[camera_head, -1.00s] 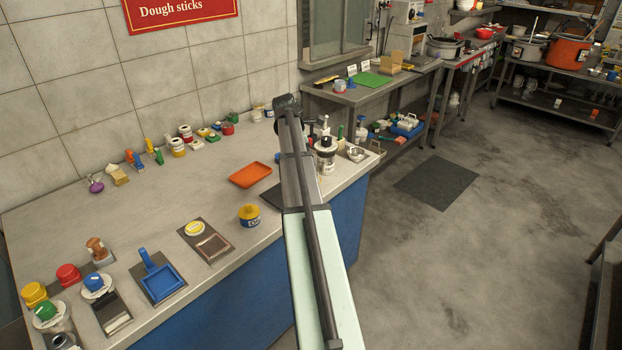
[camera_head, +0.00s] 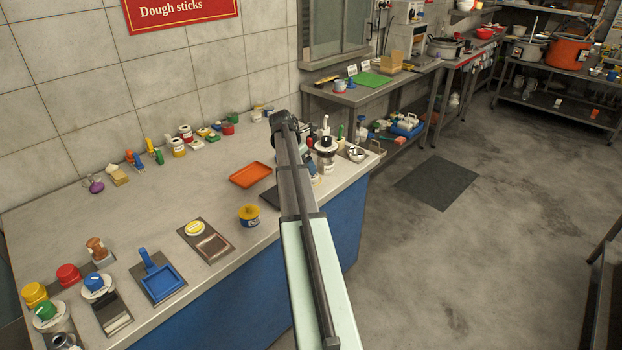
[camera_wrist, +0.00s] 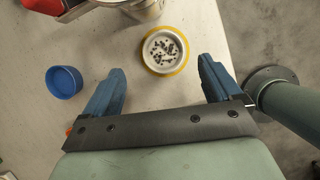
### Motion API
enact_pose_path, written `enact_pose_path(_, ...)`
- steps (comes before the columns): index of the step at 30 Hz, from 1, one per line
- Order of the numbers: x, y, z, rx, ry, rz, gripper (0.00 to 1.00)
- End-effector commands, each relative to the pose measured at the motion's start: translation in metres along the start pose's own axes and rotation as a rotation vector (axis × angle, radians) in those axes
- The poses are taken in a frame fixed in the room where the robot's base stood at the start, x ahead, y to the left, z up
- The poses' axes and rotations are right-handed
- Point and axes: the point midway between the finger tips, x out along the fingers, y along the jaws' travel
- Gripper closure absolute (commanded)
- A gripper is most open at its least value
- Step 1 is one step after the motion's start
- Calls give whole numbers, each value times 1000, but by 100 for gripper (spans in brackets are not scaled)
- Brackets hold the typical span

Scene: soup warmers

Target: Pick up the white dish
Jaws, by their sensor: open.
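The white dish (camera_wrist: 165,46) is round, with a yellow rim and small dark bits inside, and lies on the counter in the wrist view. A small pale dish (camera_head: 356,153) near the counter's right end in the head view looks like the same one. My gripper (camera_wrist: 162,68) is open, with its blue fingers apart. In the wrist view the dish shows just beyond the fingertips, roughly between them, and nothing is held. The height of the fingers above the dish cannot be told. In the head view my arm hides most of the gripper.
A blue round cup (camera_wrist: 64,82) stands left of the fingers. A metal pot (camera_wrist: 143,10) stands close behind the dish. The counter's edge runs just right of the dish.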

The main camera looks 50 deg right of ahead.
Motion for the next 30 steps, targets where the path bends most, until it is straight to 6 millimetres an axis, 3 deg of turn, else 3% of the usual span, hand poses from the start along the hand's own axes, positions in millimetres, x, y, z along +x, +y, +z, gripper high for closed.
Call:
enact_pose_path(8,12,-1,0,1,1,0,9)
enact_pose_path(19,54,-5,0,1,1,0,9)
enact_pose_path(27,56,-5,0,1,0,1,10)
enact_pose_path(30,56,-5,0,1,0,1,19)
